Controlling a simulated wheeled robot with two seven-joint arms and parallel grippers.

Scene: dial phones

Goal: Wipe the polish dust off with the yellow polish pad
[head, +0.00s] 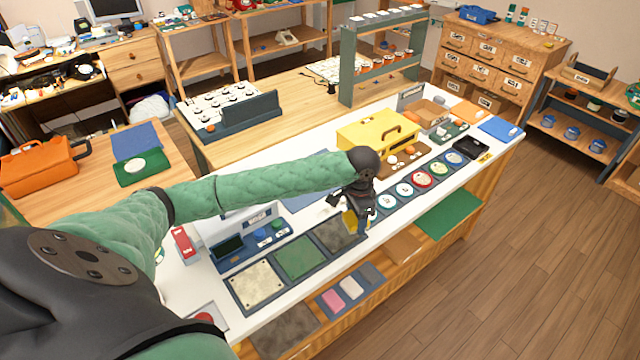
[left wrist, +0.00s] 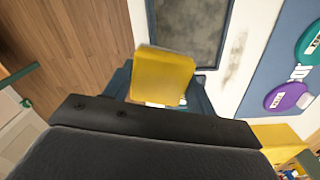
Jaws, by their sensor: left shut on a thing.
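My left gripper (head: 358,226) is shut on the yellow polish pad (head: 349,222), over the white counter beside the dark grey panel (head: 337,236). In the left wrist view the pad (left wrist: 162,76) stands out in front of the gripper, close to the dark panel's end. A grey, dusty smudge (left wrist: 233,60), which looks like the polish dust, lies on the white counter strip between the panel and a blue board. I cannot tell whether the pad touches the counter. My right gripper is not in view.
A row of round dials (head: 422,179) runs along the counter to the right of my gripper. A yellow case (head: 378,130) stands behind it. Cream (head: 256,284) and green (head: 296,258) panels lie to the left.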

